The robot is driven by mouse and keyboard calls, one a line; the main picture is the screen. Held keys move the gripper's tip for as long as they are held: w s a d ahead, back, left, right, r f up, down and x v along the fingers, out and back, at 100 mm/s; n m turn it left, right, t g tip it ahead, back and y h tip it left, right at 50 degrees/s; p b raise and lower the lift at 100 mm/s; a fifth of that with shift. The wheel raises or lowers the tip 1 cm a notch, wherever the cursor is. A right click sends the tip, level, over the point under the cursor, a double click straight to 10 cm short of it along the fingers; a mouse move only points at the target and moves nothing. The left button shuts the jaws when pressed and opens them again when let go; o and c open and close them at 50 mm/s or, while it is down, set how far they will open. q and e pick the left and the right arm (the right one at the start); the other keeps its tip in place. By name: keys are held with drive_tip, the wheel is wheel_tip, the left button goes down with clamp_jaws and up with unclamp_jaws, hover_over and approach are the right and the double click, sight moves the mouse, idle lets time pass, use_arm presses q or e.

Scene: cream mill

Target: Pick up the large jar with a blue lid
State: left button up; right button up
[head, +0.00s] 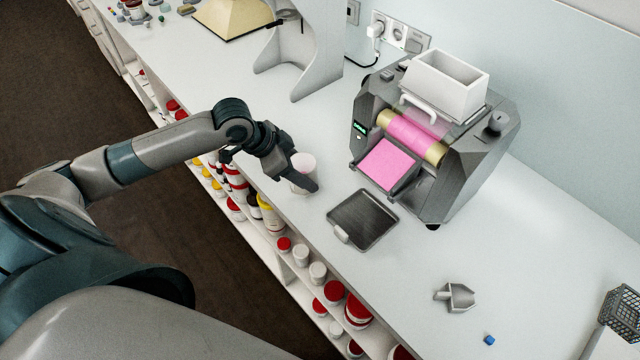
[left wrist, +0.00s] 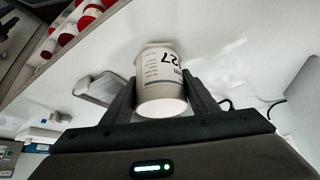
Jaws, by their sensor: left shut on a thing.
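My left gripper (head: 304,182) is over the white worktop (head: 420,285), left of the pink-roller machine. It is shut on a white jar (head: 303,165), with one finger on each side. In the left wrist view the jar (left wrist: 158,78) has dark print reading "27" and a pale round end (left wrist: 162,107) between the fingers (left wrist: 160,97). Its top looks pale pinkish-white in the head view, and I see no blue lid on it. I cannot tell whether it touches the worktop. My right gripper is not in view.
A grey mill (head: 440,150) with pink rollers stands right of the jar. A dark tray (head: 364,218) lies before it. Lidded jars (head: 333,291) fill shelves below the front edge.

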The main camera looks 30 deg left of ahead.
use_arm(q)
drive_tip(key=shift+a, duration=0.55)
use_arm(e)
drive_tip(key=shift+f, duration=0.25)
use_arm(q)
drive_tip(key=shift+w+r, duration=0.1)
